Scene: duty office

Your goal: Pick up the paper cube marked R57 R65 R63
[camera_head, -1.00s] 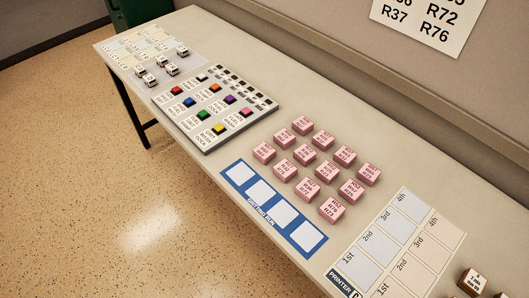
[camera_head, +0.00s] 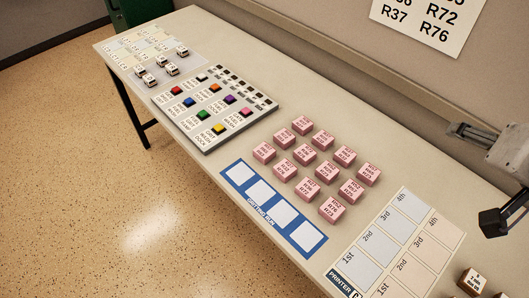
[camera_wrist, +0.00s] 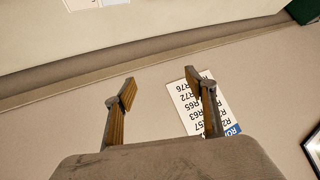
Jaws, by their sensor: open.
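Several pink paper cubes (camera_head: 304,154) stand in a loose grid of rows on the table, each with three printed lines on top. The print is too small to read surely. The cube at the right end (camera_head: 369,174) may carry R57 R65 R63, but I cannot confirm it. My gripper (camera_head: 475,176) is at the right edge of the head view, right of the cubes and apart from them. In the wrist view its two fingers (camera_wrist: 160,88) are spread with nothing between them. That view faces the wall, and no cube shows in it.
A blue strip with white squares (camera_head: 247,192) lies before the cubes. A printer sheet (camera_head: 386,227) lies right of them. A board with coloured buttons (camera_head: 207,138) stands to the left. A wall list (camera_head: 416,29) hangs behind, also in the wrist view (camera_wrist: 189,110).

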